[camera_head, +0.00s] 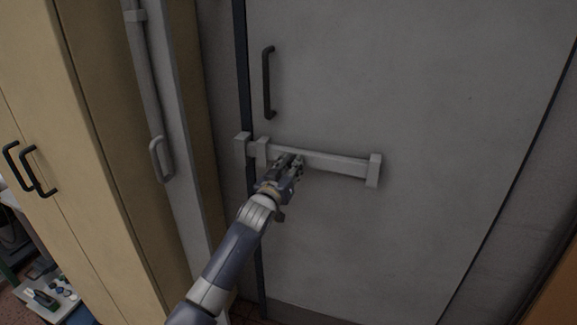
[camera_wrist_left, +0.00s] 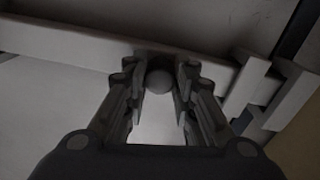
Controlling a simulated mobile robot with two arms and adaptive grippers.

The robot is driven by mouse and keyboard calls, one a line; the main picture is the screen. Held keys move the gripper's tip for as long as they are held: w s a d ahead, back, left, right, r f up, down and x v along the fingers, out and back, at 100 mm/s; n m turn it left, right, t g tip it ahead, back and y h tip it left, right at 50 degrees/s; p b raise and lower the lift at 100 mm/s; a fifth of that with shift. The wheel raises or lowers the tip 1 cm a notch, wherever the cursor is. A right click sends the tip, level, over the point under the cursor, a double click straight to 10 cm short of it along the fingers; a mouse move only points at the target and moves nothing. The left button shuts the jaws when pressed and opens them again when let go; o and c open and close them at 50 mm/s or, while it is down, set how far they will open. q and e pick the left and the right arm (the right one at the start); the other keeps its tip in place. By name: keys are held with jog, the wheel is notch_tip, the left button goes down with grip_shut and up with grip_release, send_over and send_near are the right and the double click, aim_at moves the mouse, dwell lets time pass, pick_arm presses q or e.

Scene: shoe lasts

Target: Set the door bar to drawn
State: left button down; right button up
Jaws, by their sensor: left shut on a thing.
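The door bar (camera_head: 335,163) is a pale grey horizontal bar across the grey door (camera_head: 420,90). It runs through a bracket (camera_head: 263,151) near the door's left edge and a bracket (camera_head: 374,170) at its right. Its left end reaches the block (camera_head: 242,145) on the frame side. My left gripper (camera_head: 296,163) is at the bar, left of its middle. In the left wrist view the fingers (camera_wrist_left: 160,92) are closed around a round grey knob (camera_wrist_left: 159,77) on the bar (camera_wrist_left: 75,45). My right gripper is not in view.
A dark door handle (camera_head: 268,83) is above the bar. A tan cabinet (camera_head: 60,130) with dark handles stands at the left, beside a grey upright with a pale handle (camera_head: 160,158). A tray of small items (camera_head: 55,292) is at lower left. The door surface below the bar is clear.

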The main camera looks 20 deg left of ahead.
pick_arm(q)
jog(key=d+b, duration=0.1)
jog(key=d, duration=0.6)
jog(key=shift+s+d, duration=0.15)
jog(key=shift+d, duration=0.05)
jog(key=c, duration=1.6)
grip_release()
jog(key=o, duration=0.3)
jog(key=shift+d, duration=0.2)
jog(key=shift+a, duration=0.15)
jog(key=shift+s+f, duration=0.1)
jog(key=shift+s, duration=0.4)
send_near(320, 164)
jog(key=s, duration=0.5)
jog(key=shift+s, duration=0.4)
